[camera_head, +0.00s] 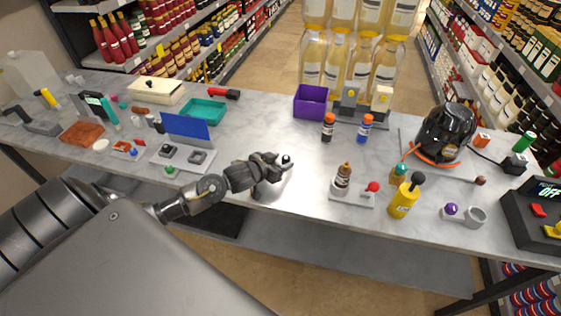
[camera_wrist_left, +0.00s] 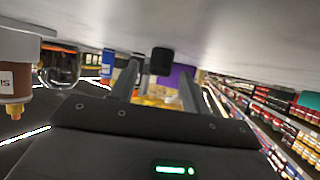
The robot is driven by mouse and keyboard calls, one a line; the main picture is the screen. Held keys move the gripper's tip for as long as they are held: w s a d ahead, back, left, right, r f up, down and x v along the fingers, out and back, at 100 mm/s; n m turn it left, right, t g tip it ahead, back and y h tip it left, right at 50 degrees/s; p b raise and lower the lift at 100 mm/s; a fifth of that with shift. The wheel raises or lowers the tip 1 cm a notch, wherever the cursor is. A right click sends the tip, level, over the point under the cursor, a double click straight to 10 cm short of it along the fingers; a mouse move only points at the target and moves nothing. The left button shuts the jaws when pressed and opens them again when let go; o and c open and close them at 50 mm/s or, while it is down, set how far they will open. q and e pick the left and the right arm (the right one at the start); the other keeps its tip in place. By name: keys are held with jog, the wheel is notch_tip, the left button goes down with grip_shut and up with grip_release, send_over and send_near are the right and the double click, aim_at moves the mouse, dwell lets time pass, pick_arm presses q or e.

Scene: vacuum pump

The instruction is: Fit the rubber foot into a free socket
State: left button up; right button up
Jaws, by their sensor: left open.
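My left gripper (camera_head: 276,165) is low over the front middle of the table. Its fingers stand apart in the left wrist view (camera_wrist_left: 159,70). A small black cylinder, which looks like the rubber foot (camera_head: 286,159), is at the fingertips; it also shows in the left wrist view (camera_wrist_left: 161,58), on the table surface between the finger lines. I cannot tell whether either finger touches it. A grey plate (camera_head: 183,160) with a blue upright panel (camera_head: 187,126) and two dark square fittings stands left of the gripper. I cannot make out which fitting has a free socket. My right gripper is out of view.
A dropper bottle (camera_head: 343,175) on a stand and a yellow bottle (camera_head: 404,200) are to the right. The marble table (camera_head: 255,130) is clear behind the gripper.

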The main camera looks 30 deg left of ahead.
pick_arm(q)
jog(key=shift+r, duration=0.2)
jog(key=b+v, duration=0.1)
jog(key=v, duration=0.9)
jog(key=shift+s+r, duration=0.1)
jog(key=shift+s, duration=0.2)
jog(key=shift+s+r, duration=0.35)
jog(key=shift+s, duration=0.25)
